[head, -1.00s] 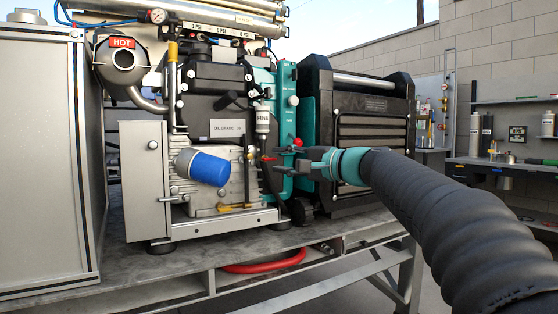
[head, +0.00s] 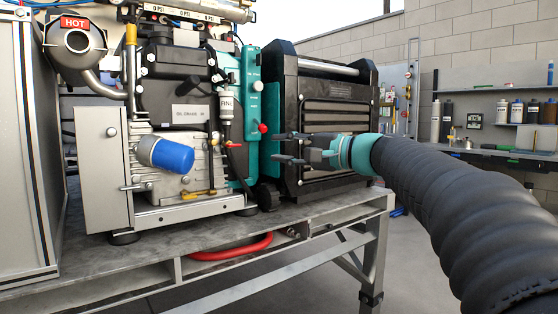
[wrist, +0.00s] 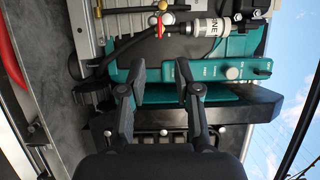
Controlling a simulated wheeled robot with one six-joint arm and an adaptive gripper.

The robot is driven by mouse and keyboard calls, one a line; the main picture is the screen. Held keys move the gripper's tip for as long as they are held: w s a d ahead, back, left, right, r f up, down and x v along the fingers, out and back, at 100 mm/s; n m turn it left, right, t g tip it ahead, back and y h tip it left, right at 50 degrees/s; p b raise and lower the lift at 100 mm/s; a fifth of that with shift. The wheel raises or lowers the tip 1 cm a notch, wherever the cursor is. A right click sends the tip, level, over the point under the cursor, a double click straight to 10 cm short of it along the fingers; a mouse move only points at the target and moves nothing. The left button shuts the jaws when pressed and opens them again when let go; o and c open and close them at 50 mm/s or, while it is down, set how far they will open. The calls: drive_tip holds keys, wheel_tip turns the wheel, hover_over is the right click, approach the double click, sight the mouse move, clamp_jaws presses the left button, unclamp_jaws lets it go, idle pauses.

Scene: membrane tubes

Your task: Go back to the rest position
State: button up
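My gripper (head: 284,148) is in the middle of the head view, in front of the black ribbed unit (head: 325,125). Its two fingers are apart with nothing between them. The wrist view shows the open fingers (wrist: 160,82) over the teal panel (wrist: 225,70). The teal panel also shows in the head view (head: 251,85), left of the black unit. My gripper appears apart from the machine.
The machine stands on a grey metal bench (head: 110,270). A blue filter (head: 172,156) sticks out at its front, and a red hose (head: 232,248) hangs under the bench edge. A shelf with bottles (head: 503,110) is at the right. Floor right of the bench looks clear.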

drive_tip(key=s+d+f+n+g+h+p, duration=0.15)
drive_tip(key=s+f+h, duration=0.25)
drive_tip(key=f, duration=0.7)
drive_tip(key=s+d+f+g+h, duration=0.2)
drive_tip(key=s+d+f+h, duration=0.15)
drive_tip(key=f, duration=0.85)
drive_tip(key=s+d+f+n+h+p, duration=0.1)
drive_tip(key=s+d+f+h+p, duration=0.1)
drive_tip(key=s, duration=0.6)
drive_tip(key=s+d+f+n+h+p, duration=0.2)
drive_tip(key=s+h, duration=0.1)
drive_tip(key=s, duration=0.5)
drive_tip(key=s+d+f+n+h+p, duration=0.2)
drive_tip(key=s+f, duration=0.1)
drive_tip(key=s, duration=0.5)
drive_tip(key=shift+s+g, duration=0.25)
drive_tip(key=shift+g, duration=0.2)
drive_tip(key=shift+d+h, duration=0.15)
drive_tip(key=shift+h, duration=0.1)
